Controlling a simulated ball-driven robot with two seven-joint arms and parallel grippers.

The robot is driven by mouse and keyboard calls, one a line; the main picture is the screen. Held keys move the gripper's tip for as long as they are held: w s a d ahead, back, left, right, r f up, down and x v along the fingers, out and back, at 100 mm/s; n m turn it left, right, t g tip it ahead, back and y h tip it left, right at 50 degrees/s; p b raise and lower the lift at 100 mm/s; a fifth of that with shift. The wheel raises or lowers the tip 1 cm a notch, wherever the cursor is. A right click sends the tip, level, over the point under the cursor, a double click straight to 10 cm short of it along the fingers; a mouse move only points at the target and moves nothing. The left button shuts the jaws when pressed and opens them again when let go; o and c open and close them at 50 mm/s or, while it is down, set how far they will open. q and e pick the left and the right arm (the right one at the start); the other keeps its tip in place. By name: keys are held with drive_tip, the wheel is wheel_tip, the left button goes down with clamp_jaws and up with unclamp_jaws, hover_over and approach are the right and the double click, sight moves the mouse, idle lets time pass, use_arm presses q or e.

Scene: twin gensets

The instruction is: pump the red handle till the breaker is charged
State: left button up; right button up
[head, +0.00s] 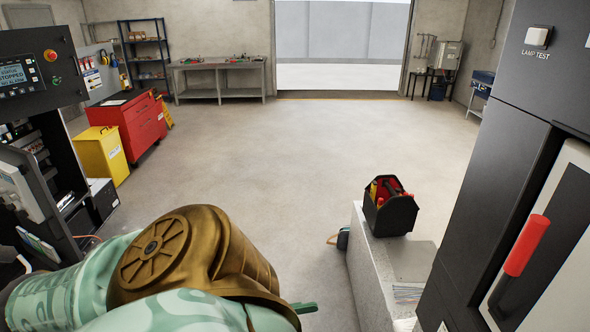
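The red handle (526,245) is on the front of the dark cabinet at the right edge. It is a red grip on a dark lever, tilted with its top to the right, in front of a black recess in a pale panel (573,255). No gripper is seen at the handle. An arm of mine, pale green with a bronze joint, fills the lower left, but its gripper is not clearly seen. My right gripper is not in view. No breaker charge indicator can be made out.
A black tool carrier (392,215) stands on a grey plinth (372,275) left of the cabinet. An open control cabinet (38,70) is at the left, near a yellow bin (101,155) and a red tool chest (135,122). The middle floor is clear.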

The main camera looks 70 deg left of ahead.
use_arm(q)
drive_tip(key=r+p+v, duration=0.2)
drive_tip(key=p+v, duration=0.1)
drive_tip(key=v, duration=0.5)
drive_tip(key=shift+s+p, duration=0.35)
drive_tip(key=shift+a, duration=0.15)
